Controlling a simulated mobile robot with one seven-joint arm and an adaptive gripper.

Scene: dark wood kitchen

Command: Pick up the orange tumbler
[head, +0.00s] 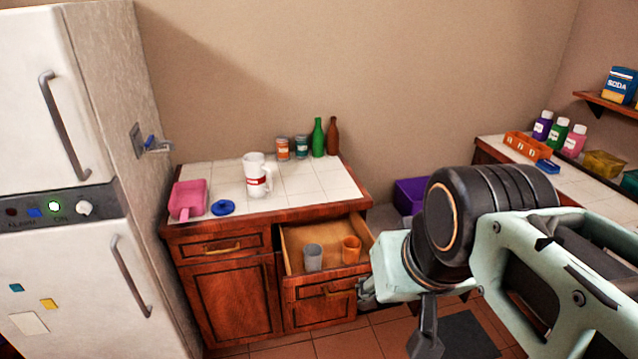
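The orange tumbler (351,249) stands upright in the open drawer (293,240), on its right side. A grey tumbler (313,257) stands to its left in the same drawer. My gripper (368,292) is just right of the drawer front, low and near the drawer handle. My own arm hides most of it, so I cannot see its fingers clearly or tell whether they are open. It appears apart from the orange tumbler.
The tiled counter (310,187) above holds a white pitcher (257,176), a pink dustpan-like item (188,199), a blue lid (223,208), cans and bottles. A fridge (60,180) stands at left. A purple bin (409,195) is behind my arm.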

